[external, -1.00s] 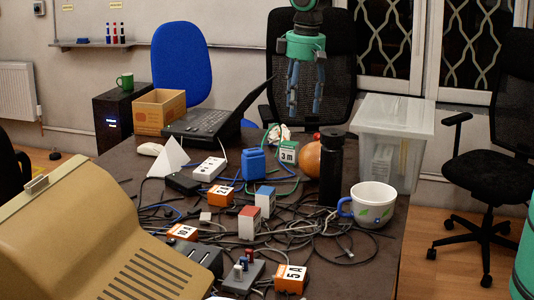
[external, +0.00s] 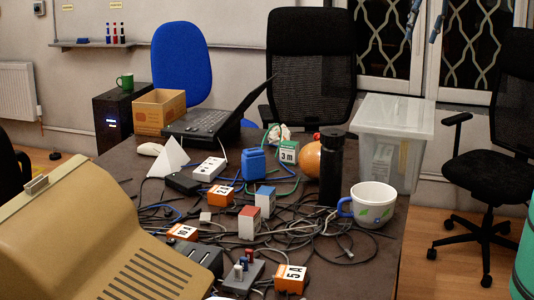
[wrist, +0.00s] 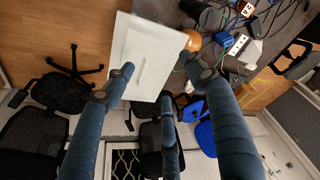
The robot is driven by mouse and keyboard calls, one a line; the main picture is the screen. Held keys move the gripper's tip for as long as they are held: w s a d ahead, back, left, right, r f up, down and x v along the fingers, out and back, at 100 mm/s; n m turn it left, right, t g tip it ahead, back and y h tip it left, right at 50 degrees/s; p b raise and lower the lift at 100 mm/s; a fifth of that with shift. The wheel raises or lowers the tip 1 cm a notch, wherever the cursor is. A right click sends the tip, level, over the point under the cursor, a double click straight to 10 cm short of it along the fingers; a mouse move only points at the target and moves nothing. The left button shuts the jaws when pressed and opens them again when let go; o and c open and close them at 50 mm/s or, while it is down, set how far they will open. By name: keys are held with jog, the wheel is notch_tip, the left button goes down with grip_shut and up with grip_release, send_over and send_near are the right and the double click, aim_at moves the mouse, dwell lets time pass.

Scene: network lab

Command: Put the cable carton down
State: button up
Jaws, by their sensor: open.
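A small green-and-white carton (external: 288,152) marked "3 m" stands upright on the dark table, beside an orange ball. I cannot tell for sure that it is the cable carton. My gripper (external: 421,37) shows only by its fingertips at the top edge of the external view, high above and right of the table. In the wrist view my gripper (wrist: 165,82) has its fingers spread, with nothing between them. The white lid of a clear storage bin (wrist: 145,55) lies below them.
The clear bin (external: 395,115) stands at the table's right back, with pale items inside. A black bottle (external: 331,170), a mug (external: 373,205), a blue can (external: 254,164) and loose cables crowd the table.

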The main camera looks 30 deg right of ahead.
jog(key=s+d+m+t, duration=0.1)
jog(key=s+d, duration=0.6)
jog(key=s, duration=0.4)
jog(key=s+d+m+t+h, duration=0.1)
jog(key=s+d+m, duration=0.1)
jog(key=s+d, duration=0.5)
jog(key=s, duration=0.3)
jog(key=shift+s+d+m, duration=0.3)
jog(key=shift+s, duration=0.05)
jog(key=shift+r, duration=0.15)
jog(key=shift+o, duration=1.1)
